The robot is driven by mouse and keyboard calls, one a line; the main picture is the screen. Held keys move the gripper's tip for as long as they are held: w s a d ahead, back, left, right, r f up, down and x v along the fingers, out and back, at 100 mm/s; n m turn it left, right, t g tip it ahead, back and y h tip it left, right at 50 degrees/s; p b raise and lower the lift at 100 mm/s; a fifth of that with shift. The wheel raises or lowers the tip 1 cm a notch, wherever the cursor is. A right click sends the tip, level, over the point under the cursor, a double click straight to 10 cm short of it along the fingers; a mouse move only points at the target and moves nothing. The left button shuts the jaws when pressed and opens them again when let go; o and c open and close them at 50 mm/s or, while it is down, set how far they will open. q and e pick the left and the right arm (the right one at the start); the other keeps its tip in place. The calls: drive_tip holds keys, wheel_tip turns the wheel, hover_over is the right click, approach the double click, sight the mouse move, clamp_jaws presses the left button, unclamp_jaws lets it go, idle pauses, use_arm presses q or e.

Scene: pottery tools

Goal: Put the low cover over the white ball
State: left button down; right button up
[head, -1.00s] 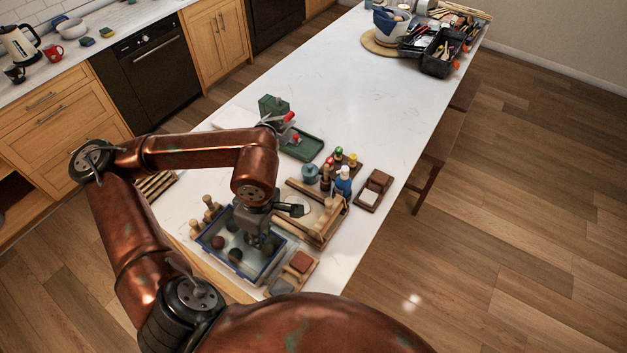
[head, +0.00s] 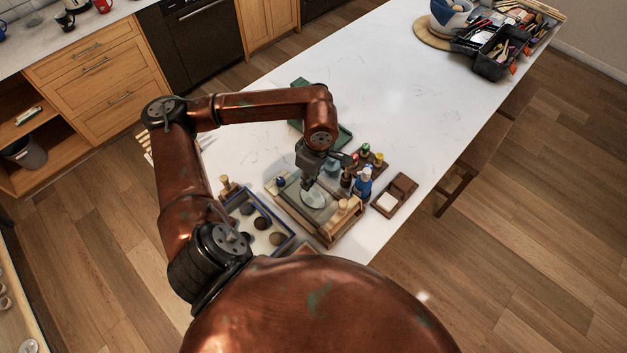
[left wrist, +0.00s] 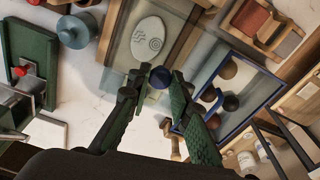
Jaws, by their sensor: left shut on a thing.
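My left gripper (head: 306,182) is over the wooden frame tray (head: 328,236) with the pale oval disc (head: 314,197). In the left wrist view its fingers (left wrist: 160,82) are closed around a small dark blue knob (left wrist: 160,77). A clear, see-through pane spreads around the knob; it looks like the low cover, but its edges are hard to make out. The blue-rimmed tray (head: 289,243) holds several brown and dark balls (head: 261,223). I cannot pick out a white ball. My right gripper is not in view.
Bottles (head: 363,184) stand close right of the gripper, with a small brown box (head: 394,195) beyond. A green tray (head: 341,139) lies behind. A black tool caddy (head: 497,58) is at the far end. The middle of the white counter (head: 370,90) is clear.

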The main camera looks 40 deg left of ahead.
use_arm(q)
drive_tip(key=shift+w+a+f, duration=0.2)
drive_tip(key=shift+w+f, duration=0.2)
drive_tip(key=shift+f, duration=0.15)
drive_tip(key=shift+w+a+f, duration=0.15)
drive_tip(key=shift+w+f, duration=0.25)
drive_tip(key=shift+f, duration=0.15)
drive_tip(key=shift+w+a+f+p, duration=0.1)
drive_tip(key=shift+w+f+p, duration=0.2)
drive_tip(key=shift+w+f, duration=0.15)
wheel_tip(320, 180, down, 4)
drive_tip(key=shift+w+a+r+p, duration=0.1)
drive_tip(key=shift+w+r+p, duration=0.05)
drive_tip(key=shift+p, duration=0.65)
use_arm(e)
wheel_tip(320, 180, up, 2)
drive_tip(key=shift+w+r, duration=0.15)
use_arm(q)
drive_tip(key=shift+f, duration=0.2)
drive_tip(key=c, duration=1.8)
unclamp_jaws()
drive_tip(key=shift+o, duration=0.2)
drive_tip(key=shift+r, duration=0.1)
